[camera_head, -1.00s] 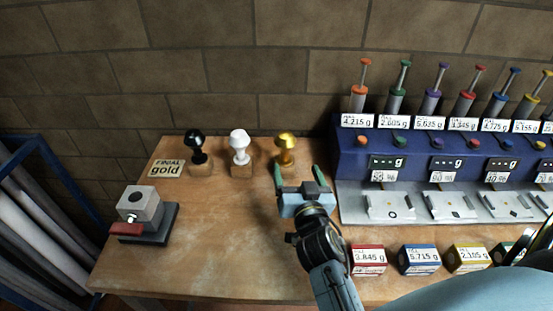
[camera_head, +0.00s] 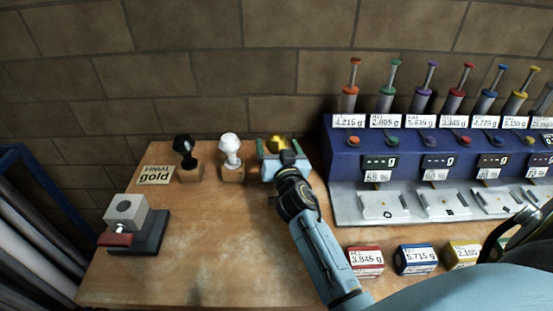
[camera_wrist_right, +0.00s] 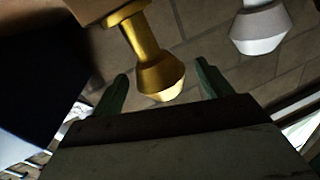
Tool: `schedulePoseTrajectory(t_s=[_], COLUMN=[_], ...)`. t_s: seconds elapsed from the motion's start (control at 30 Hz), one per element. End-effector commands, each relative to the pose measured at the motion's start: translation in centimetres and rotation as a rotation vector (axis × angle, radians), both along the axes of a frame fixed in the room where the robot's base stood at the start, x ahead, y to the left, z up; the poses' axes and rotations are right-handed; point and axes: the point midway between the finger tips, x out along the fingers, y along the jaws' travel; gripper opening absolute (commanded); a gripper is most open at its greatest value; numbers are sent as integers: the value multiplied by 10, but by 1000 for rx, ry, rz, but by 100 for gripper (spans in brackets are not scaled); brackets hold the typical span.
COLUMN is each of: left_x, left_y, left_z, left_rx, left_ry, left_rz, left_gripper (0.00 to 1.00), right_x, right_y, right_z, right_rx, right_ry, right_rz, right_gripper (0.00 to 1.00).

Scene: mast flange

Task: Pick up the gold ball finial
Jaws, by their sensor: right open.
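The gold ball finial (camera_head: 276,143) stands on its wooden block at the back of the bench, partly hidden in the head view by my right gripper (camera_head: 279,147). In the right wrist view the gold finial (camera_wrist_right: 160,72) hangs upside down in the picture, its head in the gap between the two green fingertips (camera_wrist_right: 160,87). The fingers are apart, and I see no clear contact with it. The finial's wooden block (camera_wrist_right: 92,8) shows at the top. My left gripper is not in view.
A white finial (camera_head: 230,148) and a black finial (camera_head: 184,150) stand on blocks to the left. A label card (camera_head: 156,175), a grey block on a dark base (camera_head: 126,214) and a blue dispenser (camera_head: 346,158) flank them. Small labelled boxes (camera_head: 365,261) sit in front. The bench's middle is clear.

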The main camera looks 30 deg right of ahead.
Motion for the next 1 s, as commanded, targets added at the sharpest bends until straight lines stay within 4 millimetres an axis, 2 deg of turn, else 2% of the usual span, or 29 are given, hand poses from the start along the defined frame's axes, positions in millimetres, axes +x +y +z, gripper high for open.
schedulePoseTrajectory(t_s=[0.13, 0.4, 0.47, 0.9, 1.0], left_x=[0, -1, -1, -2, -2], left_y=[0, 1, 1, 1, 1], left_z=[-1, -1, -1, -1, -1], left_rx=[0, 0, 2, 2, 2], left_ry=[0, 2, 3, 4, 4], left_rz=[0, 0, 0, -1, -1], left_gripper=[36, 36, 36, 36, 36], right_x=[16, 19, 19, 19, 19], right_y=[-6, -7, -7, -7, -7], right_z=[0, 0, 0, -1, 0], right_rx=[-1, 1, 1, 1, 1], right_ry=[0, 0, 0, 0, -1], right_rz=[0, 0, 0, 0, 1], right_gripper=[78, 78, 71, 14, 14])
